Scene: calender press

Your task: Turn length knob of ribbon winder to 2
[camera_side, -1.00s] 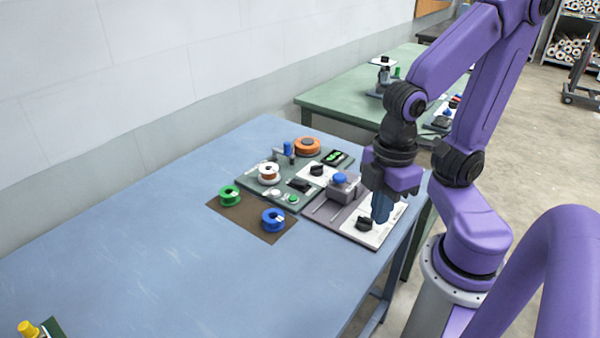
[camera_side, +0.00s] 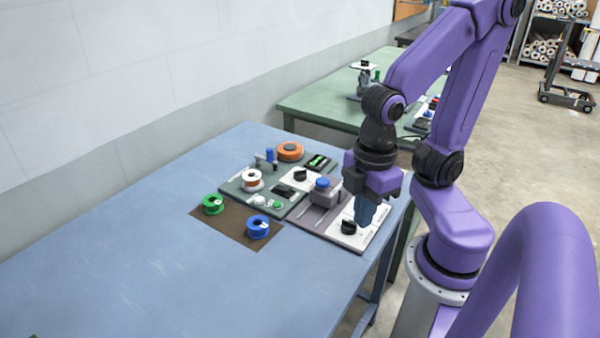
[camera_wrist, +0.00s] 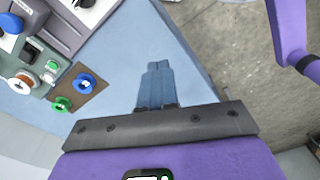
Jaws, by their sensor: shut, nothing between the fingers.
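A dark green board (camera_side: 232,188) carries spools, a green-lit display (camera_side: 318,161) and a black knob (camera_side: 300,175) on a white plate. Beside it a grey board (camera_side: 318,216) carries a grey block with a blue top (camera_side: 322,183) and a second black knob (camera_side: 348,227) on a white dial plate. I cannot tell which is the ribbon winder; no labels are readable. My gripper (camera_side: 364,222) is shut and empty, blue fingers pointing down, just right of the second knob in the side view. In the wrist view my fingertips (camera_wrist: 158,66) appear over bare table, apart from that knob (camera_wrist: 85,3).
A green spool (camera_side: 213,204) and a blue spool (camera_side: 258,227) sit on a brown mat (camera_side: 232,232). An orange spool (camera_side: 290,151) stands at the back. The blue table (camera_side: 170,260) is clear in front and at left. A green table (camera_side: 320,105) stands behind.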

